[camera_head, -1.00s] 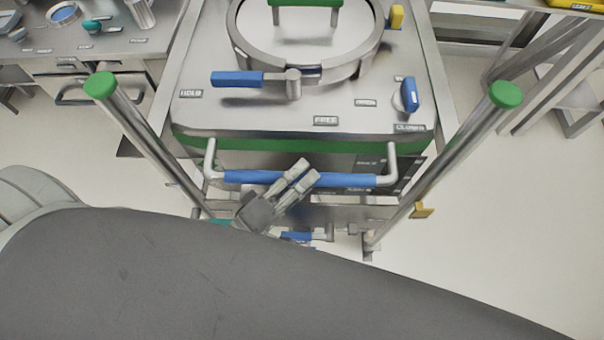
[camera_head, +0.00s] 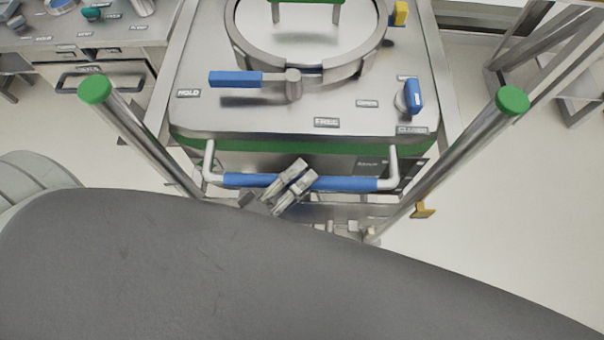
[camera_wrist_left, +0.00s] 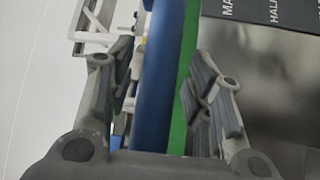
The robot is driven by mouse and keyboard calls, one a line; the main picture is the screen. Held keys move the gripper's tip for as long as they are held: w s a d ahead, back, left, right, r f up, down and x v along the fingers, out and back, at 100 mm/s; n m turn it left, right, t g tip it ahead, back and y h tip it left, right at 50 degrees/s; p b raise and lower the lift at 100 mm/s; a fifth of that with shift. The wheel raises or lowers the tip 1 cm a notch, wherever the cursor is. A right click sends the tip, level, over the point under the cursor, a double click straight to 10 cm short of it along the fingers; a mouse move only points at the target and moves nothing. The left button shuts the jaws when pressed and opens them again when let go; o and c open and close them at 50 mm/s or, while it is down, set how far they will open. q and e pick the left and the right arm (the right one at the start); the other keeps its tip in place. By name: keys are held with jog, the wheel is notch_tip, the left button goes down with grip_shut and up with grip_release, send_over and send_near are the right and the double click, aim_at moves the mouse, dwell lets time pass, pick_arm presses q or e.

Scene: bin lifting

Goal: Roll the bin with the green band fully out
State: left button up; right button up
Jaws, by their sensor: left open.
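The steel bin (camera_head: 240,115) with a green band (camera_head: 285,144) under its top edge stands in the middle of the head view. A blue-sleeved handle bar (camera_head: 345,183) runs across its near side. My left gripper (camera_head: 296,178) is at the middle of this bar, its fingers tilted. In the left wrist view the open fingers of this gripper (camera_wrist_left: 160,85) stand either side of the blue bar (camera_wrist_left: 160,60), with gaps showing. The green band (camera_wrist_left: 183,90) runs behind the bar. My right gripper is not in view. The wheels are hidden.
Steel posts with green caps (camera_head: 95,89) (camera_head: 512,100) flank the bin. A blue lever (camera_head: 236,79) and a blue knob (camera_head: 414,95) sit on top. A counter with drawers (camera_head: 105,75) is at left. Pale floor (camera_head: 500,210) shows clear at right.

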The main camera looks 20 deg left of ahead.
pick_arm(q)
jog(key=v, duration=1.1)
jog(key=shift+s, duration=0.25)
jog(key=shift+a, duration=0.1)
